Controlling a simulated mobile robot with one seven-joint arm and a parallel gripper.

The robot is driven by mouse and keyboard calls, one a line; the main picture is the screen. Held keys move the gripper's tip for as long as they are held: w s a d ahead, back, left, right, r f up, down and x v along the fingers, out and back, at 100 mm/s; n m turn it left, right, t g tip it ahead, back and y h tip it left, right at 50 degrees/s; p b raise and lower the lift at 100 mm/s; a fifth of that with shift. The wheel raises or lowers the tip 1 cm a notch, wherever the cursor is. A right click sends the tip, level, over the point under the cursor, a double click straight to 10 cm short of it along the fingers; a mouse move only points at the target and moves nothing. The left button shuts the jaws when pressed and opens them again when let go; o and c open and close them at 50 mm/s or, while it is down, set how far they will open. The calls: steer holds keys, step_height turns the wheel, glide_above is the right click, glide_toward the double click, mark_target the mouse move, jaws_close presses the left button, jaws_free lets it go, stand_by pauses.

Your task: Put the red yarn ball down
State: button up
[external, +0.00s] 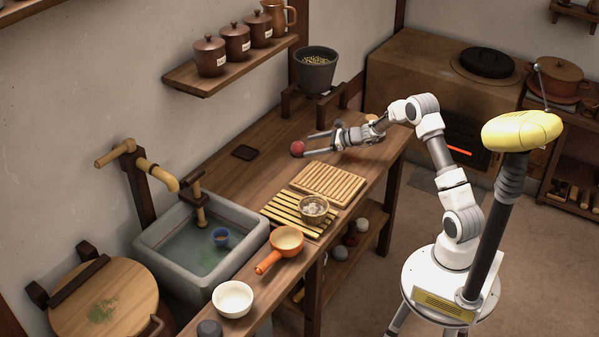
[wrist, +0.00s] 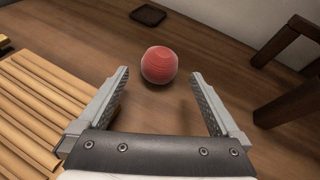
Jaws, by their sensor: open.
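The red yarn ball (external: 297,148) rests on the wooden counter, towards the back near the wall. In the wrist view the ball (wrist: 159,65) lies just beyond the fingertips, centred a little left between them. My gripper (external: 322,146) is open and empty, low over the counter, with its fingers pointing at the ball. In the wrist view the two fingers of my gripper (wrist: 160,75) are spread wide, and bare wood shows between them. The ball appears clear of both fingers.
A slatted wooden rack (external: 328,183) lies on the counter, also seen in the wrist view (wrist: 40,110). A small dark square coaster (external: 244,152) lies left of the ball. A dark pot (external: 316,70) stands on a wooden stand behind. Bare counter surrounds the ball.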

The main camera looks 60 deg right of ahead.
steer(key=p+v, duration=0.1)
steer(key=v, duration=0.6)
stand_by(0.3)
steer(key=s+a+r+n+g+y, duration=0.1)
steer(key=s+a+r+n+g, duration=0.1)
steer(key=a+r+n, duration=0.4)
steer(key=s+a+r+n+g+y, duration=0.1)
steer(key=s+a+r+n+g, duration=0.15)
steer(key=a+r+n, duration=0.5)
steer(key=s+a+r+n+g+h, duration=0.1)
steer(key=s+a+r+n+h, duration=0.2)
steer(key=s+a+r+n, duration=0.45)
steer(key=s+a+f+n+g+h+p, duration=0.1)
steer(key=s+f+n+h, duration=0.3)
steer(key=s, duration=0.8)
steer(key=s+a+f+n+g+y, duration=0.1)
steer(key=s+n, duration=0.5)
steer(key=s, duration=0.6)
step_height(320, 180, up, 19)
steer(key=p, duration=1.9)
steer(key=shift+w, duration=0.15)
